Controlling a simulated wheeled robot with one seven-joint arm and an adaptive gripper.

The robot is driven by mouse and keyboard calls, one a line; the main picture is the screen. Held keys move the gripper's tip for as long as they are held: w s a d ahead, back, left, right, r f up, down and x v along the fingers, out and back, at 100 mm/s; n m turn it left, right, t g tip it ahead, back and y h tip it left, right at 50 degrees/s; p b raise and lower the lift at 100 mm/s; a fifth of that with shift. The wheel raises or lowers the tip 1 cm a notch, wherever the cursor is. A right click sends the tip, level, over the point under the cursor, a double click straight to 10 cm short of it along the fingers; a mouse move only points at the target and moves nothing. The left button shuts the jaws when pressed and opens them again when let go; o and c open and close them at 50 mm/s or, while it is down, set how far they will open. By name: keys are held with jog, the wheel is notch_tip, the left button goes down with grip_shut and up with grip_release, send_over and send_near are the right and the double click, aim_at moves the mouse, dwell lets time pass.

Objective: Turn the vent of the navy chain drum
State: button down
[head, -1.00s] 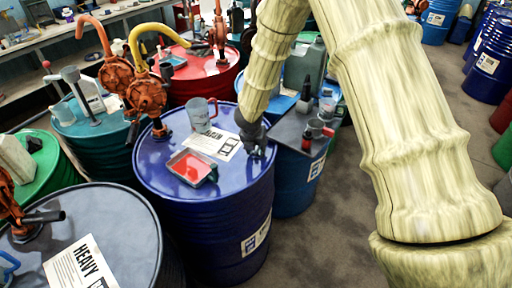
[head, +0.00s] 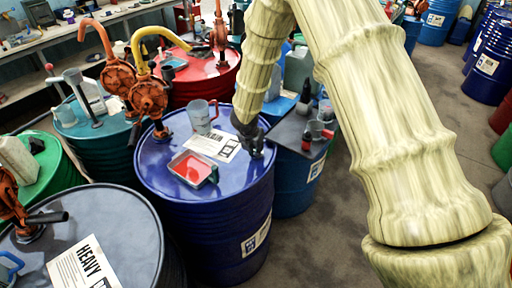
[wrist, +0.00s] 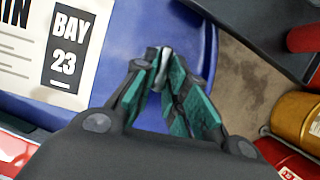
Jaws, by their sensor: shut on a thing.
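The navy drum (head: 160,178) stands in the middle of the head view, with a blue top. My gripper (head: 256,150) is low at the right part of its top. In the wrist view, my gripper (wrist: 162,62) has its teal-padded fingers closed together on a small grey metal piece, the vent (wrist: 165,58), near the drum's rim. Most of the vent is hidden between the fingertips. A label (head: 212,143) reading "BAY 23" lies on the drum top beside the gripper; it also shows in the wrist view (wrist: 35,40).
On the navy drum top stand a clear jug (head: 202,117), a red-filled tray (head: 192,168) and an orange hand pump (head: 148,98) with a yellow spout. A blue drum (head: 295,185) with a dark top holding small items stands close on the right.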

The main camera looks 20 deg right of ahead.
jog(key=m+p, duration=0.1)
jog(key=m+g+h, duration=0.1)
jog(key=m, duration=0.1)
jog(key=shift+w+a+m+p, duration=0.15)
jog(key=shift+m+p, duration=0.15)
jog(key=shift+p, duration=0.1)
jog(key=m, duration=0.1)
jog(key=m+g, duration=0.1)
jog(key=m, duration=0.2)
jog(key=shift+w+a+f+m+g+h, duration=0.1)
jog(key=shift+w+f+m+g+h, duration=0.1)
jog(key=shift+w+m+g+h, duration=0.15)
jog(key=m+g+b, duration=0.1)
jog(key=m, duration=0.2)
jog(key=shift+w+m+g, duration=0.1)
jog(key=shift+m+g, duration=0.15)
jog(key=shift+w+m+g+b, duration=0.15)
jog(key=shift+m+g+b, duration=0.65)
jog(key=shift+m, duration=1.4)
jog(key=shift+y, duration=0.45)
jog(key=c, duration=1.4)
grip_release()
jog(key=shift+c, duration=0.2)
jog(key=shift+d, duration=0.2)
jog(key=shift+w+r, duration=0.15)
jog(key=v, duration=1.1)
jog(key=shift+w+a+r, duration=0.15)
jog(key=shift+r, duration=0.2)
